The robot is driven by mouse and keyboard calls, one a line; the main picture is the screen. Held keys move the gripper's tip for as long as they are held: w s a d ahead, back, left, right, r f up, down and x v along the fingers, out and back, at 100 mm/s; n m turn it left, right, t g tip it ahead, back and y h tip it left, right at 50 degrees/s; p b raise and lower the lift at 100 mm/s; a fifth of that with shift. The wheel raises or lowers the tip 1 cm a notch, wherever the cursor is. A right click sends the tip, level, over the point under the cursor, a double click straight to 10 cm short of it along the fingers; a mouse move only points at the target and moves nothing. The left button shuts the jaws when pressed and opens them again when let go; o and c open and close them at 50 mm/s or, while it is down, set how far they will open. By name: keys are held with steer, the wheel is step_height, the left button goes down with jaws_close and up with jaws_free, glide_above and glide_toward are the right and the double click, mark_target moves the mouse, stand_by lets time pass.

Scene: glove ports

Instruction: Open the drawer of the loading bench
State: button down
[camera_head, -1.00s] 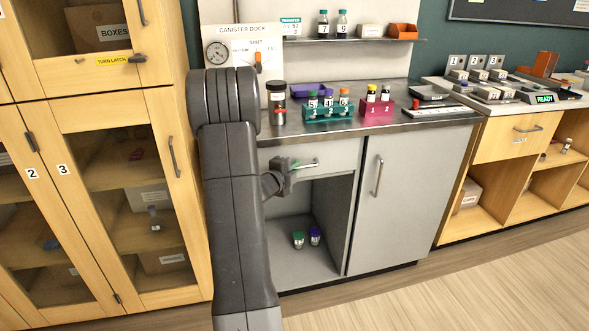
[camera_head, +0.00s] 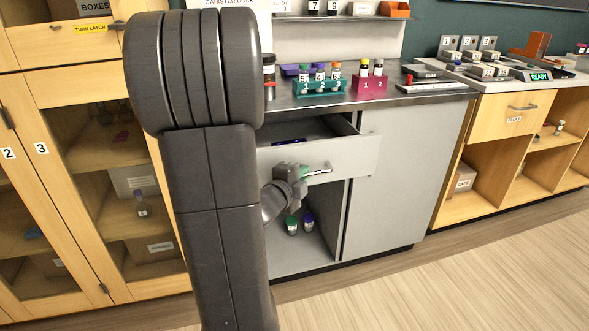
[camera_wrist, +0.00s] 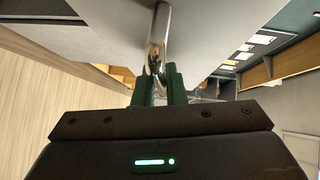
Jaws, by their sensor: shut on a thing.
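The grey drawer (camera_head: 350,158) of the loading bench stands pulled out from under the steel worktop (camera_head: 300,100). A purple item (camera_head: 288,142) shows inside it, partly hidden by the drawer front. My gripper (camera_head: 303,172) is shut on the drawer's bar handle (camera_head: 322,170). In the wrist view, the green fingers of my gripper (camera_wrist: 160,84) close around the shiny handle bar (camera_wrist: 158,40). My arm hides the left part of the drawer front.
Below the drawer is an open bay with a green-capped vial (camera_head: 292,225) and a purple-capped vial (camera_head: 308,221). A closed grey door (camera_head: 400,180) is to the right. Teal (camera_head: 320,88) and pink (camera_head: 369,86) vial racks stand on the worktop. The floor in front is clear.

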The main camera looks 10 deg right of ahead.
steer(key=s+b, duration=0.1)
steer(key=s, duration=1)
steer(key=shift+d+b, duration=0.15)
steer(key=shift+b, duration=0.15)
steer(key=c, duration=1.5)
jaws_free()
steer(key=p+v, duration=0.3)
steer(key=v, duration=1)
steer(key=shift+s+a, duration=0.25)
steer(key=shift+w+d, duration=0.1)
steer(key=b+x, duration=0.2)
steer(key=x, duration=0.9)
